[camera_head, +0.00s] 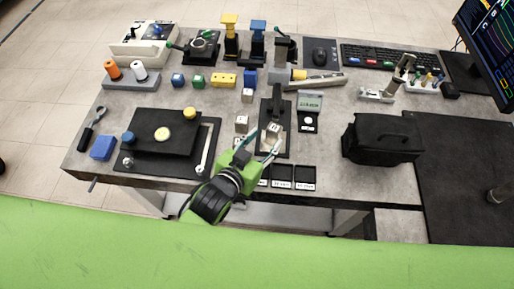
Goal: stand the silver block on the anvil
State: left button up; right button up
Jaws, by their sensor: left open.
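My left gripper (262,145) is open, its two fingers pointing away from me over the front part of a black stand (276,112). A small pale silver block (273,128) is at the stand, just beyond the fingertips. It looks upright on the stand's light seat, which appears to be the anvil; contact is too small to tell. The fingers are on either side of that seat, and I see nothing held. Similar pale blocks stand to the left of the stand (241,124) and farther back (247,96). My right gripper is not in view.
A small display unit (310,102) stands right of the stand. A black case (383,138) is farther right. Labelled dark trays (305,177) lie along the front edge. A black plate fixture (160,135) is at the left.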

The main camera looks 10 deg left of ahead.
pick_arm(q)
jog(key=shift+v, duration=2.2)
